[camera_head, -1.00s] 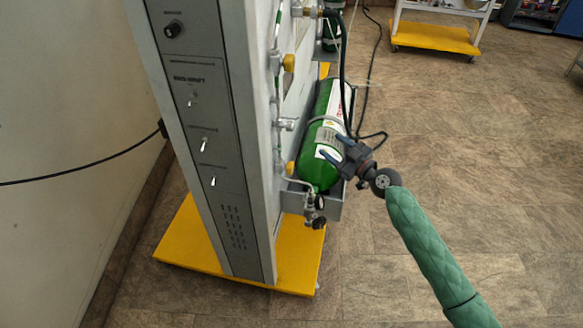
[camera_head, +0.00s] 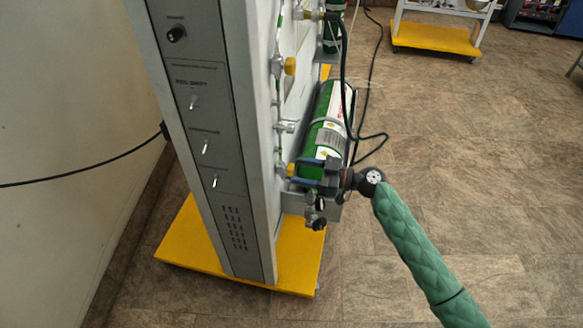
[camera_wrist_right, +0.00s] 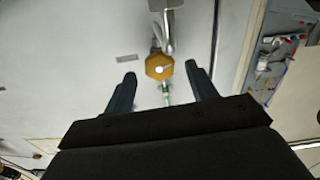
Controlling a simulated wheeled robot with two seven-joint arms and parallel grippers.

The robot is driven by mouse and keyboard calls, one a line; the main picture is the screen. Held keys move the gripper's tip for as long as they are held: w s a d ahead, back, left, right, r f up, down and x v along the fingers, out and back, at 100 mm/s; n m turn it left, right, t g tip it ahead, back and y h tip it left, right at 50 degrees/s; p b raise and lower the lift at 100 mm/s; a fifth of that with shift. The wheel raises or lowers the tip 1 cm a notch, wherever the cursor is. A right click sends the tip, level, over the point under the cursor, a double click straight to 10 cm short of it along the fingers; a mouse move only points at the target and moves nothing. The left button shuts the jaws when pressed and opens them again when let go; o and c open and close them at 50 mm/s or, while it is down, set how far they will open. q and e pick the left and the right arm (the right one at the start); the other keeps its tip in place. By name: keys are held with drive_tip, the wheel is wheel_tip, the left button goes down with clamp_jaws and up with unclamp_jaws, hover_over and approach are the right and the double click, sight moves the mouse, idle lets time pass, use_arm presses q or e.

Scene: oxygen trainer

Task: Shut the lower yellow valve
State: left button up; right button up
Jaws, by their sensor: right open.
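The lower yellow valve (camera_head: 290,169) is a small yellow knob low on the side of the grey panel cabinet, beside the green cylinder. In the right wrist view the yellow valve (camera_wrist_right: 159,67) shows as a six-sided knob with a pale centre. My right gripper (camera_head: 300,171) is open, its blue fingers pointing left at the lower valve. In the wrist view the knob lies between the fingertips (camera_wrist_right: 160,73), with a gap on each side; its exact depth is hard to tell. My left gripper is out of view.
The upper yellow valve (camera_head: 290,66) sits higher on the same side. The green cylinder (camera_head: 328,115) lies in a grey holder behind my right gripper. A black hose (camera_head: 344,80) hangs nearby. The cabinet stands on a yellow base (camera_head: 297,265). The floor to the right is clear.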

sight(292, 170)
drive_tip(key=shift+x, duration=1.85)
drive_tip(key=shift+c, duration=0.5)
drive_tip(key=c, duration=0.9)
drive_tip(key=shift+f+m+b, duration=0.2)
drive_tip(key=shift+m+b, duration=0.1)
drive_tip(key=shift+m, duration=0.1)
drive_tip(key=shift+r+m+b, duration=0.15)
drive_tip(key=shift+m+b, duration=0.4)
drive_tip(key=shift+m, duration=0.45)
drive_tip(key=o, duration=1)
drive_tip(key=shift+d, duration=0.1)
